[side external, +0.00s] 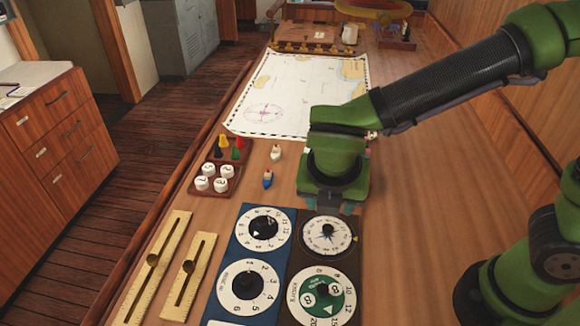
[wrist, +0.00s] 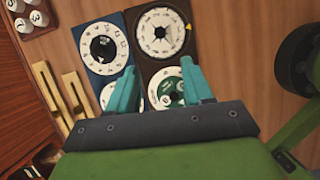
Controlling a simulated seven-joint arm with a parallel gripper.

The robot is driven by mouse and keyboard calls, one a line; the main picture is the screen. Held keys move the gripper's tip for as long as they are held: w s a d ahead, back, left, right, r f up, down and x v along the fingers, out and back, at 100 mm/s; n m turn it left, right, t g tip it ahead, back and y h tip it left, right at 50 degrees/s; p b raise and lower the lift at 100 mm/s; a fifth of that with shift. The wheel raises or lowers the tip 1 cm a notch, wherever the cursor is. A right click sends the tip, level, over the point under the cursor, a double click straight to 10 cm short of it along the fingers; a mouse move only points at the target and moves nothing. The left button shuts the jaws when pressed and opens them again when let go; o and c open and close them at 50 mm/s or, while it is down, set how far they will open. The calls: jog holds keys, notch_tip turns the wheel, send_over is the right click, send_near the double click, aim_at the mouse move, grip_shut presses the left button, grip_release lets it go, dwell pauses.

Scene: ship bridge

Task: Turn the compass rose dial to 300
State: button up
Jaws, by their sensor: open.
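The compass rose dial (side external: 328,237) is a white ring with a blue star and a small dark knob at its centre. It is set in a dark brown panel, and in the wrist view the dial (wrist: 162,33) is in full sight, with a yellow mark at its right edge. Its numbers are too small to read surely. My gripper (side external: 332,205) is above the table just behind the dial in the side view. In the wrist view its teal fingers (wrist: 158,72) are apart and empty, with the dial beyond their tips. No contact shows.
A green-centred dial (side external: 320,296) is in front of the compass dial, and two white dials on a blue panel (side external: 267,214) are to its left. Brass sliders (side external: 152,261), a tray of white knobs (side external: 212,180), small boat figures and a chart (side external: 290,100) lie around.

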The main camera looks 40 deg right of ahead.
jog(key=shift+v, duration=1.35)
jog(key=s+d+r+m+t+y, duration=0.2)
jog(key=d+m, duration=0.6)
jog(key=m, duration=0.7)
jog(key=s+d+r+m+t+y, duration=0.2)
jog(key=d+m, duration=0.7)
jog(key=m, duration=0.6)
jog(key=shift+s+r+y, duration=0.2)
jog(key=shift+r+y, duration=0.5)
jog(key=shift+r, duration=0.25)
